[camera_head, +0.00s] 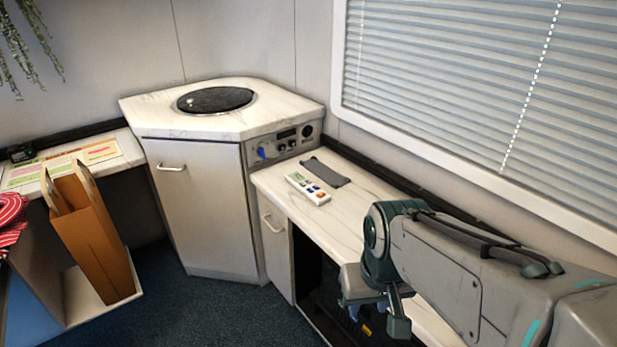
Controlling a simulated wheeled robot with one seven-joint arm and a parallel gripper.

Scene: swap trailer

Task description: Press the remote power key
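A white remote (308,188) lies flat on the white marbled counter (282,183) below the window. It has a small display at its far end and a few coloured buttons, orange, blue and reddish, toward its near end. Which button is the power key is too small to tell. My gripper (376,314) points down at the front edge of the counter, right of and nearer than the remote, and apart from it. Its two fingers appear spread with a gap between them, and nothing shows in the gap.
A dark grey flat pad (326,173) lies just behind the remote. A taller corner cabinet (205,195) with a round dark lid (215,100) and a control panel (284,142) stands to the left. Farther left is a brown box (95,240). Blinds cover the window behind.

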